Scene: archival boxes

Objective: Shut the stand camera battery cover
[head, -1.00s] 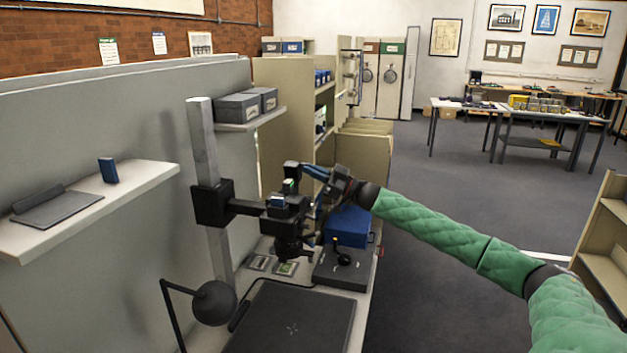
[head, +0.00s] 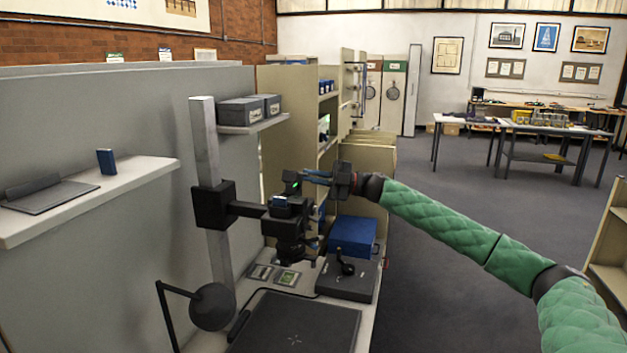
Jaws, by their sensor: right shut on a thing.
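The stand camera (head: 291,226) is a dark body on a horizontal arm, clamped to a grey upright column (head: 206,140), lens pointing down. A small dark piece with a green spot stands at its top; this looks like the battery cover (head: 292,178). My right gripper (head: 308,177) reaches in from the right, roughly level, with its blue-edged fingers at that piece. The fingers are shut on it; their tips partly hide the contact, and the cover's exact angle is hard to tell. My left gripper is out of view.
A round lamp (head: 212,306) stands front left. A wall shelf (head: 125,188) is at left. Open floor lies right.

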